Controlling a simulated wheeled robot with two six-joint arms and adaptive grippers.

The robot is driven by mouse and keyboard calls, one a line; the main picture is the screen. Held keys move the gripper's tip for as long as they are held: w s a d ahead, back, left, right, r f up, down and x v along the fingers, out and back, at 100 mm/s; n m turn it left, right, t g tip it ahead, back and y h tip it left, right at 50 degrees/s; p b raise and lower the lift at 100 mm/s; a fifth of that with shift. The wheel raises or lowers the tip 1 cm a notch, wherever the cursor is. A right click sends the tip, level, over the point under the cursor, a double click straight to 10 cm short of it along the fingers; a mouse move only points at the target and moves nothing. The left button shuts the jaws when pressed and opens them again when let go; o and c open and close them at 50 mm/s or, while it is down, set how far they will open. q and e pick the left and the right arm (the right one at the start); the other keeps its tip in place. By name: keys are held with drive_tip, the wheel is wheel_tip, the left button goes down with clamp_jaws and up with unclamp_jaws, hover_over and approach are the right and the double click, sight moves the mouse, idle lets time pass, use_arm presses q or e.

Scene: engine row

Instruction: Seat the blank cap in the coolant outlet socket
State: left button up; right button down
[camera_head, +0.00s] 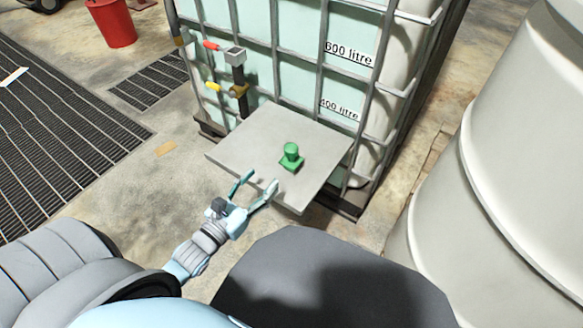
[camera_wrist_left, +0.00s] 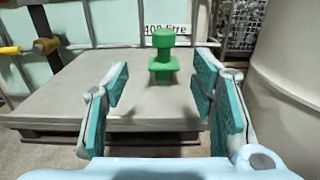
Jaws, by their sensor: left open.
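A green piece (camera_head: 291,157) with a round knob on top and a square base stands upright on a grey slab; it looks like the blank cap. It also shows in the left wrist view (camera_wrist_left: 164,65), ahead and between the fingers. My left gripper (camera_head: 258,182) is open and empty at the slab's near edge, short of the green piece and apart from it. In the left wrist view its teal-padded fingers (camera_wrist_left: 160,88) stand wide apart. I cannot make out a coolant outlet socket. My right gripper is not in view.
The grey slab (camera_head: 246,146) lies against a caged liquid tank (camera_head: 297,55). A valve with red and yellow handles (camera_head: 236,75) stands behind it. A large pale barrel (camera_head: 530,150) is at right, a red bucket (camera_head: 113,22) at back left. Floor grates (camera_head: 60,120) lie left.

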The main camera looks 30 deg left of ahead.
sight(287, 156)
use_arm(q)
drive_tip(key=w, duration=0.1)
drive_tip(key=w+b, duration=0.1)
drive_tip(key=w, duration=0.1)
drive_tip(key=shift+d+f, duration=0.2)
drive_tip(key=shift+f, duration=0.05)
drive_tip(key=w, duration=0.1)
drive_tip(key=w+p, duration=0.1)
drive_tip(key=w, duration=0.2)
drive_tip(key=shift+d+r+p, duration=0.3)
drive_tip(key=shift+r, duration=0.1)
drive_tip(key=shift+w+d+f, duration=0.1)
drive_tip(key=shift+w, duration=0.3)
drive_tip(key=w, duration=0.2)
drive_tip(key=w+d+p, duration=0.1)
drive_tip(key=w, duration=0.1)
drive_tip(key=shift+w+d, duration=0.1)
drive_tip(key=shift+w, duration=0.05)
drive_tip(key=shift+w+f, duration=0.2)
drive_tip(key=shift+w, duration=0.15)
clamp_jaws()
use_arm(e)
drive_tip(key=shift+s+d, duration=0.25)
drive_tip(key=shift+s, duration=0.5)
